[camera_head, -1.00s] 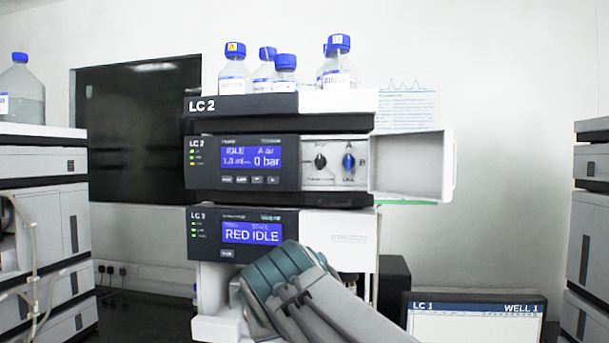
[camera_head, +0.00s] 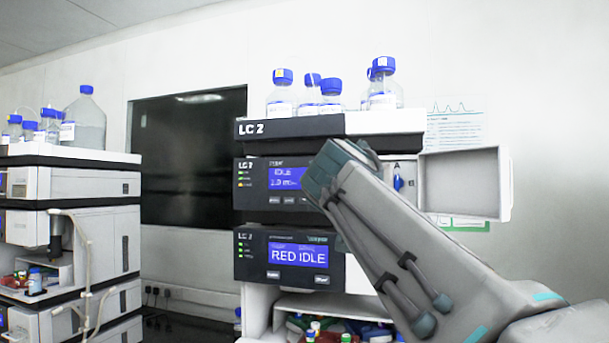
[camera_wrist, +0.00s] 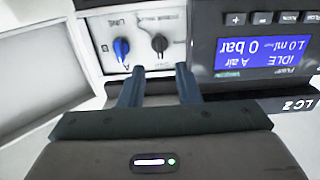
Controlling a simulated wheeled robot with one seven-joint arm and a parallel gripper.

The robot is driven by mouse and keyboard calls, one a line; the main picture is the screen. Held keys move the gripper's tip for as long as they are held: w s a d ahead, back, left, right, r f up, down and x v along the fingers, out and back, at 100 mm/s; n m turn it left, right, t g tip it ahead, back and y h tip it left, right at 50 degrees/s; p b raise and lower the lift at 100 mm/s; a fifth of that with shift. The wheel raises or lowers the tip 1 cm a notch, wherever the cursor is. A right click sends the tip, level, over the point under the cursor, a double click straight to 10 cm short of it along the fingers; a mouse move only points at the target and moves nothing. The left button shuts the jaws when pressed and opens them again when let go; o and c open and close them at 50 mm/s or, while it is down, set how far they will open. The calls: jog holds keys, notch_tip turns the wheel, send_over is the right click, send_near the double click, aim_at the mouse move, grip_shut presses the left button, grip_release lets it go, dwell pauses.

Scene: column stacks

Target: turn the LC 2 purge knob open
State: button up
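The LC 2 pump module (camera_head: 245,200) has an open door exposing a white knob panel. In the wrist view, which is upside down, the panel shows a black knob (camera_wrist: 159,43) and a blue knob (camera_wrist: 121,48) side by side. In the head view the blue knob (camera_head: 397,183) shows, while my arm hides the black knob and the fingertips.
The open door (camera_head: 462,185) sticks out right of the panel; it is at left in the wrist view (camera_wrist: 40,65). Blue-capped bottles (camera_head: 331,95) stand on top. A lower module (camera_head: 250,258) reads RED IDLE. Another instrument stack (camera_head: 75,185) stands left.

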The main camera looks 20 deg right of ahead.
jog(key=p+x, duration=0.2)
jog(key=x, duration=0.4)
jog(key=shift+w+d, duration=0.2)
jog(key=shift+w, duration=0.1)
grip_shut()
